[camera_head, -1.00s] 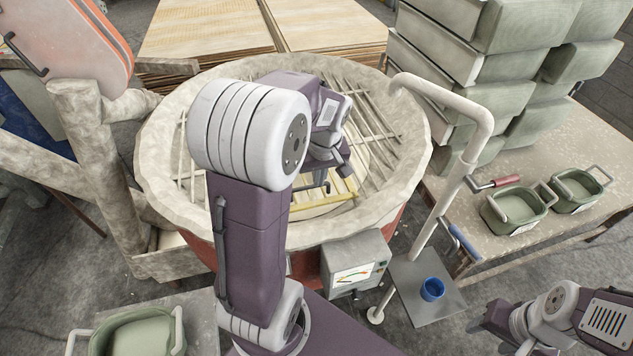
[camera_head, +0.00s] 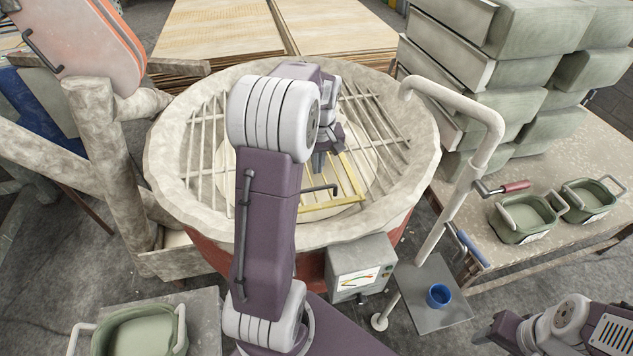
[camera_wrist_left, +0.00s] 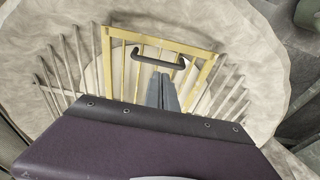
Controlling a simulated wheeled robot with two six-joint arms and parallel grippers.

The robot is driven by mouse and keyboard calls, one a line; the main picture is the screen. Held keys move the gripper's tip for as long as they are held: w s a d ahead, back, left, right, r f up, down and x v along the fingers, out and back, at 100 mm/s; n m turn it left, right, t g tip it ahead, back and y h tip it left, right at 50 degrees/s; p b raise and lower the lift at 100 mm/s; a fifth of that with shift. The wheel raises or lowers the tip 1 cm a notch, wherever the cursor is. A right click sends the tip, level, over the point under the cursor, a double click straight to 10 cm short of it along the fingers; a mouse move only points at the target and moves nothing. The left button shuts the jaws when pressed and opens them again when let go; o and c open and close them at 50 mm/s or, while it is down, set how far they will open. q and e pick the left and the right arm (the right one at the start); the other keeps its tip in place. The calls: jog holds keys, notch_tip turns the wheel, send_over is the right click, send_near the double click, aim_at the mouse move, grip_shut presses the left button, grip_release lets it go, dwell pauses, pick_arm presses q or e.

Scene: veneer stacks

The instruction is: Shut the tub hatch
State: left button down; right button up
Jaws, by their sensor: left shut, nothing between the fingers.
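The tub (camera_head: 165,165) is a wide pale-rimmed vessel with a barred grate across its top. Its hatch is a yellow barred frame (camera_head: 357,188) with a dark handle (camera_head: 322,189). It looks roughly level with the grate; I cannot tell if a gap is left. In the left wrist view the hatch (camera_wrist_left: 190,49) and handle (camera_wrist_left: 158,63) show beyond my fingers. My left gripper (camera_head: 319,162) is shut and empty, pointing down over the hatch beside the handle; contact is unclear. My right gripper (camera_head: 490,336) is low at the right, its fingers too small to read.
A bent pale pipe (camera_head: 465,105) rises at the tub's right. Green stacks (camera_head: 500,70) and a table (camera_head: 500,245) with green tubs stand right. Veneer sheets (camera_head: 215,30) lie behind.

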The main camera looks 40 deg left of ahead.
aim_at(316, 188)
pick_arm(q)
jog(key=f, duration=0.2)
jog(key=f+p, duration=0.1)
jog(key=f, duration=0.2)
jog(key=w+a+f, duration=0.1)
jog(key=f, duration=0.2)
jog(key=shift+a+f, duration=0.1)
jog(key=shift+f, duration=0.25)
